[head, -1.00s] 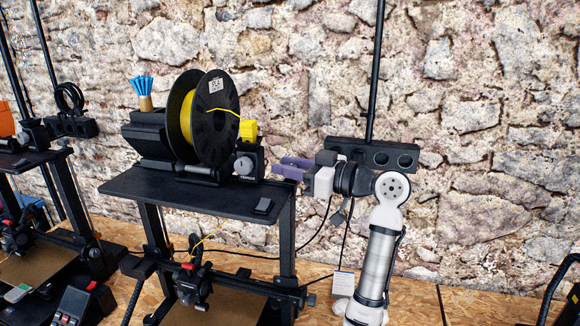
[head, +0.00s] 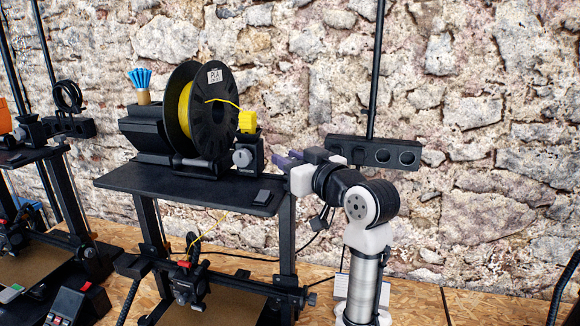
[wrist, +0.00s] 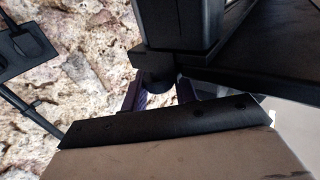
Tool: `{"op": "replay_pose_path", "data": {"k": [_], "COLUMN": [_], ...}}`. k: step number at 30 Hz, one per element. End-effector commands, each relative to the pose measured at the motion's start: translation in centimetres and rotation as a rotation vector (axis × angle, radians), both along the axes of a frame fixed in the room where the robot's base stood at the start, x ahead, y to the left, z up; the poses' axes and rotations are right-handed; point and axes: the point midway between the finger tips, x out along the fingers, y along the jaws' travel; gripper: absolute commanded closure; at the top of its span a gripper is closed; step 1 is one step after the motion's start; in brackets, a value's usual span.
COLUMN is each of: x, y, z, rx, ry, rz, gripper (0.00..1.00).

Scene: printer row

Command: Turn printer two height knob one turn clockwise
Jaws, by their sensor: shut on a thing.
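The printer (head: 120,178) in the middle of the head view is black, with a spool on top. A black box with a grey round dial (head: 242,157) stands at the right end of its top shelf. My gripper (head: 284,158) is right of this box, its purple fingers pointing left and partly hidden by my wrist. In the wrist view, my gripper (wrist: 161,94) has its purple fingers on either side of a short dark round knob (wrist: 157,84) below a black block. The gripper is shut on this knob. The knob's turn angle cannot be read.
A black spool (head: 213,115) with yellow filament and a yellow block (head: 247,122) stand left of the gripper. A black bar with round holes (head: 373,152) is close behind my wrist. A stone wall (head: 480,110) is at the back. Another printer (head: 30,155) stands at left.

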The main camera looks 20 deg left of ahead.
Motion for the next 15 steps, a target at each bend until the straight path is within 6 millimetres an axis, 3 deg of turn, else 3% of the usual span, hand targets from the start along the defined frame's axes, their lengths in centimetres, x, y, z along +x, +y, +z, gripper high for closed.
{"op": "replay_pose_path", "data": {"k": [15], "x": [-0.01], "y": [0.02], "z": [0.06], "rx": [0.0], "ry": [0.0], "rz": [-0.301], "gripper": [0.94]}}
